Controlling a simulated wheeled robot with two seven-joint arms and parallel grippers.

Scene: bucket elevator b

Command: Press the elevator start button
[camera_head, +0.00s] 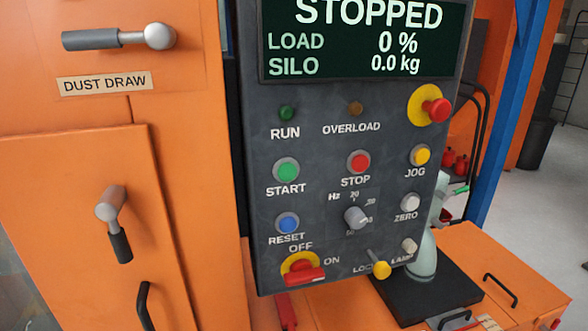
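The green START button (287,171) sits on the left side of the dark grey control panel (330,255), below the RUN lamp (287,113) and above the blue RESET button (287,223). The red STOP button (358,161) is to its right. The display (365,40) reads STOPPED, load 0 % and silo 0.0 kg. The RUN lamp looks dark green. Neither of my grippers is in view, and nothing covers the START button.
A red emergency button on a yellow base (430,108) and a red OFF/ON switch (302,270) stick out from the panel. Orange cabinet doors with a lever handle (113,210) stand left. A pale object (423,258) stands on a black base behind the panel's right edge.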

